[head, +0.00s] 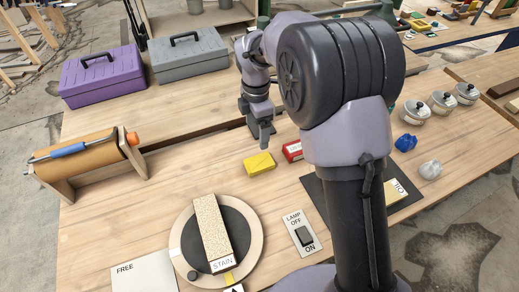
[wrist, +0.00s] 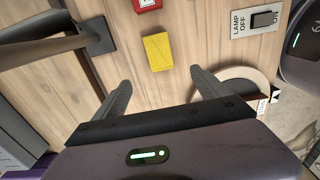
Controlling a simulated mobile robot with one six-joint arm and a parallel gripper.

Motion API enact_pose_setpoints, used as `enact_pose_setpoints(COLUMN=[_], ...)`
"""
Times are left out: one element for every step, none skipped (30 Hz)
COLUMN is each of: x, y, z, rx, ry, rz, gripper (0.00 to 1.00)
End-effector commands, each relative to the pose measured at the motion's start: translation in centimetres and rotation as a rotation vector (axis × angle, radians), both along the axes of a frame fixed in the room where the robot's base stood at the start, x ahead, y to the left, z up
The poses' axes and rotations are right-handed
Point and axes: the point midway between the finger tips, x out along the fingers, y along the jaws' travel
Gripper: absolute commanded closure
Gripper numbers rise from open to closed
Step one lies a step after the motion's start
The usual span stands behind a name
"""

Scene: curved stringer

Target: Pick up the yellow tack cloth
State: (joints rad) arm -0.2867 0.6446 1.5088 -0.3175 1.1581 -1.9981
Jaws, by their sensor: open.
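The yellow tack cloth (head: 259,163) is a small flat block lying on the wooden bench near its middle. It also shows in the wrist view (wrist: 158,52), beyond and between my two fingers. My gripper (head: 265,135) hangs above the bench, a little behind the cloth in the head view. In the wrist view my gripper (wrist: 161,85) has its fingers spread wide with nothing between them. The cloth is apart from the fingers and fully in sight in the wrist view.
A red box (head: 292,150) lies close to the right of the cloth. A round turntable (head: 174,243) with a block labelled STAIN and a lamp switch (head: 301,234) are nearer. A paper roll holder (head: 88,168) stands left. Bare wood surrounds the cloth's left side.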

Motion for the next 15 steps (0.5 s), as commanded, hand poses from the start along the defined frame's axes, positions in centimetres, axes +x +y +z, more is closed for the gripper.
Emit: enact_pose_setpoints(x=[-0.1,-0.1,-0.1,-0.1,-0.1,-0.1,-0.1,-0.1,-0.1,-0.1,-0.1,-0.1,-0.1,-0.1,0.0], y=[0.0,-0.1,-0.1,-0.1,-0.1,-0.1,-0.1,-0.1,-0.1,-0.1,-0.1,-0.1,-0.1,-0.2,-0.2], z=[-1.9,-3.0,-4.3,-5.3,-6.2,-7.4,-8.2,-8.9,-9.7,-10.2,-10.6,-11.0,-11.1,-11.3,-11.6], rx=[-0.001,-0.001,0.0,0.0,0.0,-0.001,-0.001,0.0,0.0,0.001,0.001,0.001,0.001,0.001,0.001], ry=[0.004,0.005,0.005,0.004,0.005,0.004,0.004,0.003,0.003,0.004,0.004,0.003,0.001,0.001,0.001], rz=[0.0,0.0,-0.002,-0.002,-0.003,-0.003,-0.003,-0.003,-0.003,-0.004,-0.005,-0.005,-0.005,-0.006,-0.006], gripper=[0.15,0.15,0.15,0.15,0.15,0.15,0.15,0.15,0.15,0.15,0.15,0.15,0.15,0.15,0.15])
